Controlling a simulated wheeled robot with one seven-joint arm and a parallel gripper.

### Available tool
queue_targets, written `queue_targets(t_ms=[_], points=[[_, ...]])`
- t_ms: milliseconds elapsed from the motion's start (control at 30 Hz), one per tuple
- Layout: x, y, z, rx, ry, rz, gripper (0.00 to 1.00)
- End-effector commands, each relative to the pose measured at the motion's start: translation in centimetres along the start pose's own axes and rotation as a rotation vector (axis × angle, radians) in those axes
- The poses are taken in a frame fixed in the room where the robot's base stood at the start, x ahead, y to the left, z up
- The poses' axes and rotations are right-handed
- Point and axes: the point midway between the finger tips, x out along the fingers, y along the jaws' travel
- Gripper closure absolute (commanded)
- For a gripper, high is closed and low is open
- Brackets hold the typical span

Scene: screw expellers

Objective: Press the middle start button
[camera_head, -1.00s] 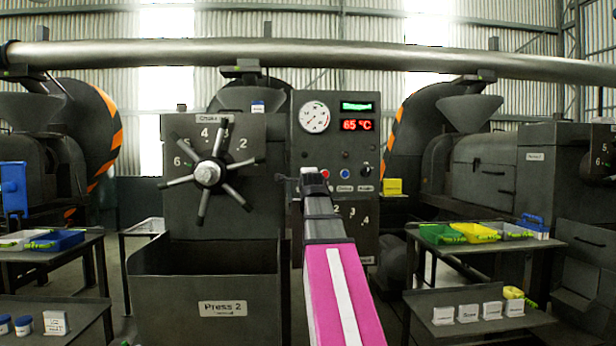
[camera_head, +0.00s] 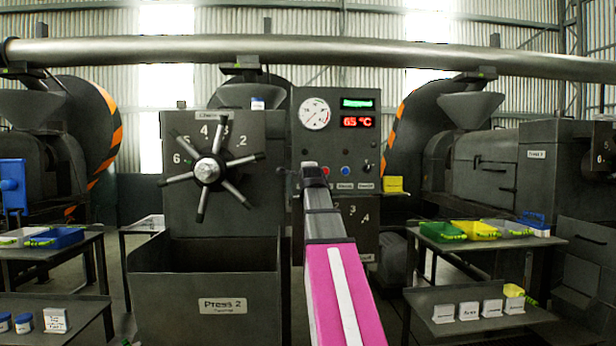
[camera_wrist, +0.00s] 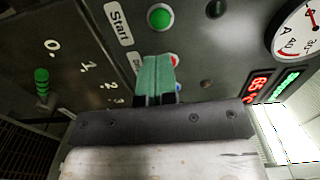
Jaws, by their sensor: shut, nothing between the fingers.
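The start button (camera_wrist: 160,17) is a round green button beside a "Start" label (camera_wrist: 118,22) in the wrist view. It sits on the control panel (camera_head: 300,135) of the middle machine, labelled "Press 2" (camera_head: 222,306). In the head view my arm hides the start button. My gripper (camera_wrist: 157,62) is shut and empty, its green fingertips close together over the panel. In the wrist picture they lie below the green button and partly cover a red button (camera_wrist: 174,58). I cannot tell whether they touch the panel.
A blue button (camera_head: 346,171) and a switch (camera_head: 366,168) sit to the right of my arm. A spoked handwheel (camera_head: 207,171) stands out on the left. The gauge (camera_head: 314,114) and red temperature display (camera_head: 357,122) are above. A table with coloured trays (camera_head: 480,230) stands at right.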

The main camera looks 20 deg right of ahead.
Motion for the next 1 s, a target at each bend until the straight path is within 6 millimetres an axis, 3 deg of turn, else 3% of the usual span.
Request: queue_targets(t_ms=[100,400,567,900,1000], points=[[2.8,-0.2,0.0,0.0,0.0,0.001,1.0],[7.8,-0.1,0.0,0.0,0.0,0.001,1.0],[8.9,-0.1,0.0,0.0,0.0,0.0,1.0],[9.0,0.0,0.0,0.0,0.0,0.0,1.0],[10.0,-0.1,0.0,0.0,0.0,0.0,1.0]])
